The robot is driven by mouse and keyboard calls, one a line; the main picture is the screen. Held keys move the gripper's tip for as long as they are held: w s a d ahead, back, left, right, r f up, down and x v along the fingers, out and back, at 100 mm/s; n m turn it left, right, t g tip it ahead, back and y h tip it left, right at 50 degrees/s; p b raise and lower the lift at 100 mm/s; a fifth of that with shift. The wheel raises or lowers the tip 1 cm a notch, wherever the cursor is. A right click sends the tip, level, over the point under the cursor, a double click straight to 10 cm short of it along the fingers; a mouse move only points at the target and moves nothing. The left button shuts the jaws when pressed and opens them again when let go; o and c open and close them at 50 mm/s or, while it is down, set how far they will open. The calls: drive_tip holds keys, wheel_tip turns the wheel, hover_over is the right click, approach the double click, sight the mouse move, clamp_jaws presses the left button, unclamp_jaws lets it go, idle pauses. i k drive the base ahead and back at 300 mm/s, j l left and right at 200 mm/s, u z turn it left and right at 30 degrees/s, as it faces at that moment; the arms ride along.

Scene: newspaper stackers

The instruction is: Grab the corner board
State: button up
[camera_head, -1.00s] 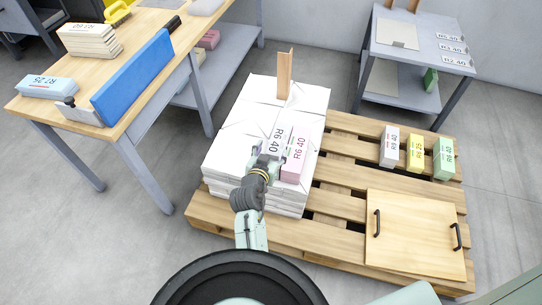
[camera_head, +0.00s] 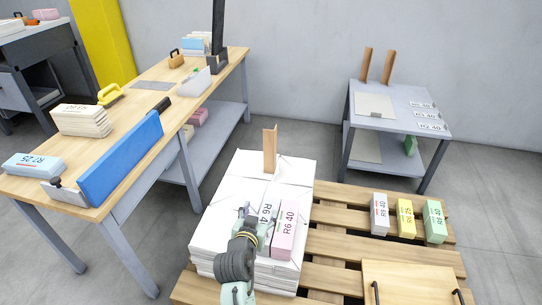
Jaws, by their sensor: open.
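A brown, angled corner board (camera_head: 270,152) stands upright on the back part of the white stack (camera_head: 228,188) on the pallet. Two similar brown boards, a left one (camera_head: 367,66) and a right one (camera_head: 389,67), stand upright at the back of the grey side table. My gripper (camera_head: 246,211) is open over the front of the stack, apart from all the boards. It is beside a white bundle marked R6 40 (camera_head: 268,213) and a pink bundle marked R6 40 (camera_head: 285,230). My arm hides part of its fingers.
White, yellow and green bundles stand on the wooden pallet (camera_head: 340,245) at right, near a wooden board with black handles (camera_head: 415,283). The grey side table (camera_head: 400,112) is behind. A wooden workbench (camera_head: 135,130) with a blue plate (camera_head: 120,158) is at left. Floor shows between them.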

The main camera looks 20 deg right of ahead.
sight(270, 137)
drive_tip(key=i+j+z, duration=0.75)
drive_tip(key=i+j, duration=0.25)
drive_tip(key=j, duration=0.15)
